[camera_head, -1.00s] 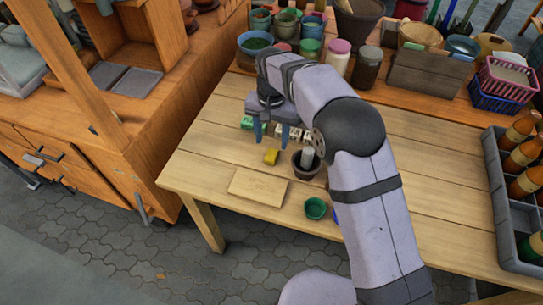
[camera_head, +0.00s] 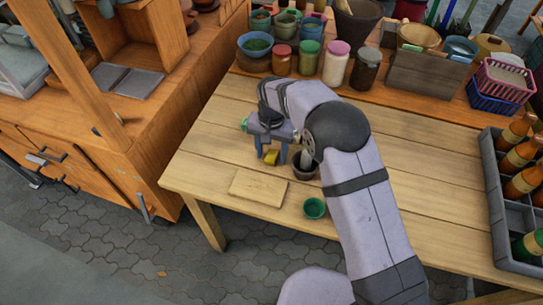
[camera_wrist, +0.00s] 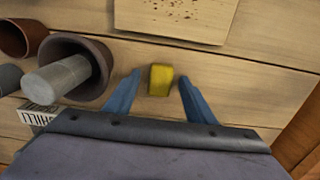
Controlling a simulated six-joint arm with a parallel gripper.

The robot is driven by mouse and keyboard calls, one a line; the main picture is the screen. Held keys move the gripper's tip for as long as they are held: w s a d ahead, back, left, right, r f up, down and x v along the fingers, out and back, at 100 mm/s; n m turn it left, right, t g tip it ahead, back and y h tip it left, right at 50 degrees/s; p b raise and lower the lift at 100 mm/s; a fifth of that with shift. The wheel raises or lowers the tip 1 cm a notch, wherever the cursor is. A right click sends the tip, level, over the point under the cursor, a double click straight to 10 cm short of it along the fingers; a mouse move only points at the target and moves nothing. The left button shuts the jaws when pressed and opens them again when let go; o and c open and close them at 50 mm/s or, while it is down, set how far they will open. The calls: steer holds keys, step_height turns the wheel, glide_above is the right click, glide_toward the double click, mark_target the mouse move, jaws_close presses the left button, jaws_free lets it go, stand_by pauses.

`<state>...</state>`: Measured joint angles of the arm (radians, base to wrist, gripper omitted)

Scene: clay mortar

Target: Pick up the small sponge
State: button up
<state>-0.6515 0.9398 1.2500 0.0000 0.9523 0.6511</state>
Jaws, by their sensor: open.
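The small yellow sponge (camera_head: 271,157) lies on the wooden table in the head view. In the wrist view the sponge (camera_wrist: 161,79) sits between the two blue fingers, with a gap on each side. My gripper (camera_head: 271,155) is open and points down over the sponge; it also shows in the wrist view (camera_wrist: 159,88). Neither finger appears to touch the sponge. How far the fingertips are above the table is hard to tell.
A clay mortar (camera_wrist: 96,94) with a grey pestle (camera_wrist: 58,77) stands close beside one finger. A wooden board (camera_head: 258,187) and a green cup (camera_head: 315,208) lie nearby. A bottle crate (camera_head: 497,207) stands at right. Jars (camera_head: 337,63) line the back.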

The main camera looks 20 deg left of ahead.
mark_target(272, 155)
steer(key=c, duration=1.1)
steer(key=shift+r, duration=0.15)
step_height(272, 155, up, 10)
steer(key=shift+f+b, duration=0.1)
steer(key=shift+b, duration=0.8)
steer(key=shift+o, duration=0.3)
